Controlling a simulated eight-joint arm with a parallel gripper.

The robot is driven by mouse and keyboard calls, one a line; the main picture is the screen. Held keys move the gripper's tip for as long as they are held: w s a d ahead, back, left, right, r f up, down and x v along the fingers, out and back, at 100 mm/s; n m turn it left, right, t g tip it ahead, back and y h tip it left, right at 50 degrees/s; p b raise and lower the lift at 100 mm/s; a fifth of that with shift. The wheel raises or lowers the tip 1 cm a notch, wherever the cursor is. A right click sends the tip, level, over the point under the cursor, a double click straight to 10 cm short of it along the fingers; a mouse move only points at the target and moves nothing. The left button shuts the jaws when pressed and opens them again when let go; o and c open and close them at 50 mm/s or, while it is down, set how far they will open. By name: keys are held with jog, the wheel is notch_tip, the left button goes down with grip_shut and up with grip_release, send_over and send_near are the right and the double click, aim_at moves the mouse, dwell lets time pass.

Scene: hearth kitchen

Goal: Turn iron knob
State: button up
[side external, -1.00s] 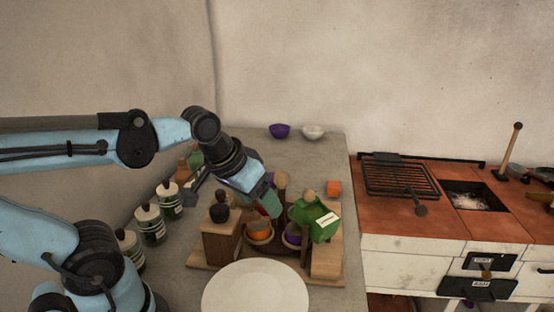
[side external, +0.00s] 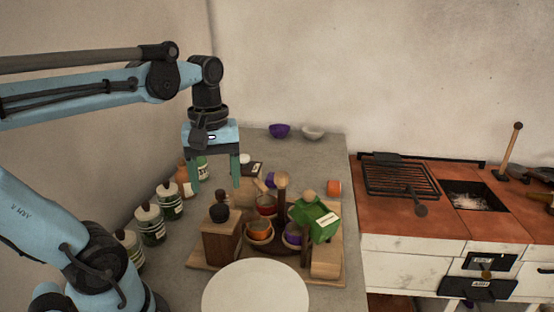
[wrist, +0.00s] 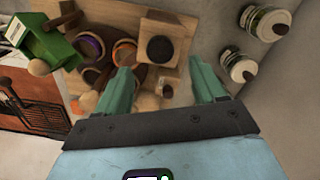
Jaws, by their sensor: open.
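My gripper (side external: 215,188) points straight down, open and empty, above the back left of the crowded wooden board. A dark, rounded knob (side external: 219,212) sits on top of a wooden box (side external: 221,240) at the board's left side. My fingertips are above and behind this knob in the side view. In the wrist view the knob (wrist: 160,48) shows as a dark disc beyond the gap between my fingers (wrist: 162,74), not between them. Another dark knob (side external: 421,210) ends the handle of the stove grill, far to the right. I cannot tell which is the iron knob.
Small bowls (side external: 259,232) and a green box (side external: 316,220) crowd the board (side external: 200,262). Lidded jars (side external: 151,227) line the left wall. A white plate (side external: 255,290) lies in front. The stove (side external: 440,240) stands right.

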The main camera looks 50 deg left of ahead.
aim_at(219, 208)
jog(key=shift+f, duration=3.05)
jog(key=shift+c, duration=0.3)
jog(key=c, duration=1)
